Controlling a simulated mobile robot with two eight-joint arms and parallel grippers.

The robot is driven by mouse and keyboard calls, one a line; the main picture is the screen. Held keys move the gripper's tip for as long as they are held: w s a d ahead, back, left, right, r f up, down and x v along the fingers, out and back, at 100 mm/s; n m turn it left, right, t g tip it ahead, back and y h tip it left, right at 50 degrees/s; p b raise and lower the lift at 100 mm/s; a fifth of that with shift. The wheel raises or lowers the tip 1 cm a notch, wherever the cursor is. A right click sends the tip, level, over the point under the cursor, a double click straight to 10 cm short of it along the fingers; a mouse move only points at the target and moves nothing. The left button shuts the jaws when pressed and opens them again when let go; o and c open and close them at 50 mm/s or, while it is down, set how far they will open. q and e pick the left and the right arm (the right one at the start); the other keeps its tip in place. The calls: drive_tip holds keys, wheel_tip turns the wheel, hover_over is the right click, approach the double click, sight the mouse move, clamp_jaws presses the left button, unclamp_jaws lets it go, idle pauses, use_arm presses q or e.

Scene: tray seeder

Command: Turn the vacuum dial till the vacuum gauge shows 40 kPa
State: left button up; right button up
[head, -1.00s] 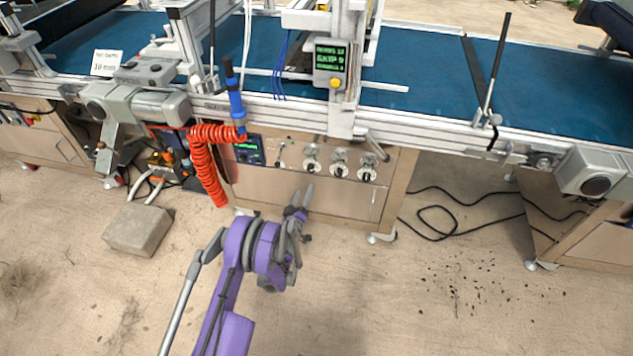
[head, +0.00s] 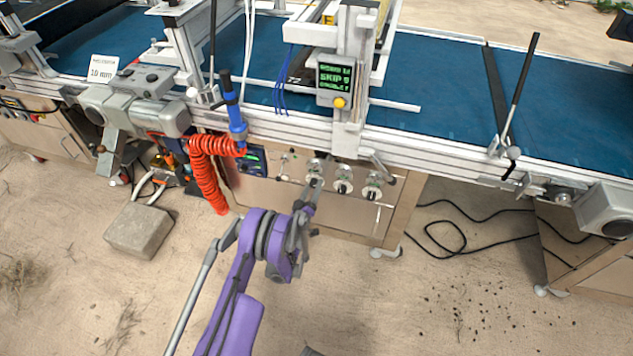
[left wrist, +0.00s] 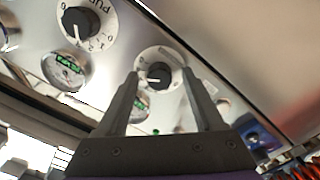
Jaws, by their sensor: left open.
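In the left wrist view a round white dial (left wrist: 159,70) with a black knob shows between the fingertips of my open left gripper (left wrist: 160,76). I cannot read its label, so I cannot tell if it is the vacuum dial. A small gauge (left wrist: 140,105) with a green mark is partly hidden behind one finger, and its reading is unclear. In the head view my left gripper (head: 313,184) is at the leftmost of three dial-and-gauge pairs on the cabinet panel (head: 360,218), covering that dial. Contact cannot be told. My right gripper is not in view.
Another dial (left wrist: 86,22) and gauge (left wrist: 66,70) sit beside it. A red coiled hose (head: 208,178) hangs left of the panel. The conveyor frame (head: 420,140) overhangs the panel. A stone block (head: 141,229) lies on the floor.

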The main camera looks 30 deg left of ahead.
use_arm(q)
drive_tip(key=shift+s+r, duration=0.1)
drive_tip(key=shift+s, duration=0.05)
clamp_jaws()
drive_tip(key=shift+f+m+b, duration=0.2)
drive_tip(key=shift+m+b, duration=0.75)
drive_tip(key=shift+m, duration=0.05)
drive_tip(key=shift+m+b, duration=0.55)
drive_tip(key=shift+m, duration=0.25)
drive_tip(key=shift+r+m, duration=0.2)
drive_tip(key=shift+m, duration=0.1)
unclamp_jaws()
